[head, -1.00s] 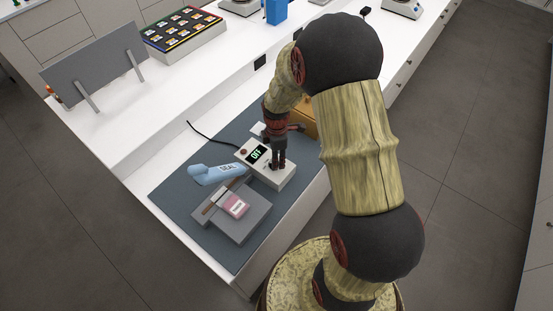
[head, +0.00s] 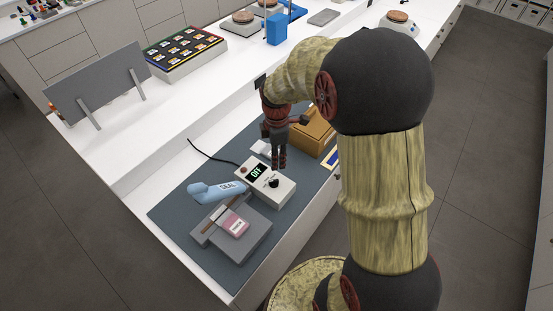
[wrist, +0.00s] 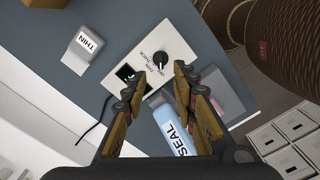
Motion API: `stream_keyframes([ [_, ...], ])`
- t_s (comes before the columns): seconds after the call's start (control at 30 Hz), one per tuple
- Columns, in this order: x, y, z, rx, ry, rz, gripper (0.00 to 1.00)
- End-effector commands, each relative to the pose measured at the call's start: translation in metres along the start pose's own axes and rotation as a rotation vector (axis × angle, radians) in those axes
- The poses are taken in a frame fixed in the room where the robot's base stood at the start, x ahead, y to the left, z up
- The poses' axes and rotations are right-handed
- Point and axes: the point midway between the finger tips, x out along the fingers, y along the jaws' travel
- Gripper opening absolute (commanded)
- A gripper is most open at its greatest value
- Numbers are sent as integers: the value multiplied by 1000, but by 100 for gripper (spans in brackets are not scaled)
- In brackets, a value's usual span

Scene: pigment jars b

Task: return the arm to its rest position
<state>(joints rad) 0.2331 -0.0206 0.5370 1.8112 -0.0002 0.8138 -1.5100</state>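My gripper (head: 279,160) hangs above the white control box on the bench mat, fingers pointing down. In the wrist view my gripper (wrist: 158,90) has its two fingers apart with nothing between them. The control box (head: 284,193) has a display reading OFF and a black knob (head: 274,183). The knob also shows in the wrist view (wrist: 159,60), clear of the fingers. My arm is bent over the right side of the bench in the head view.
A blue SEAL tool (head: 212,191) and a grey block (head: 250,240) bearing a pink-labelled packet (head: 236,226) lie left of the box. A brown box (head: 316,133) stands behind right. A grey panel (head: 95,84) and jar rack (head: 184,50) stand on the raised shelf.

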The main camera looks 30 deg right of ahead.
Motion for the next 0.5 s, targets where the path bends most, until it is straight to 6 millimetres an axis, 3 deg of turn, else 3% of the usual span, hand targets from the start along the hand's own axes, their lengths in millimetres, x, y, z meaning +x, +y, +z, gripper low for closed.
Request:
stream_keyframes([
  [0.37, 0, 0, 0, 14, 0, 0, 28],
  [0.5, 0, -1, 0, 129, 0, -3, 28],
])
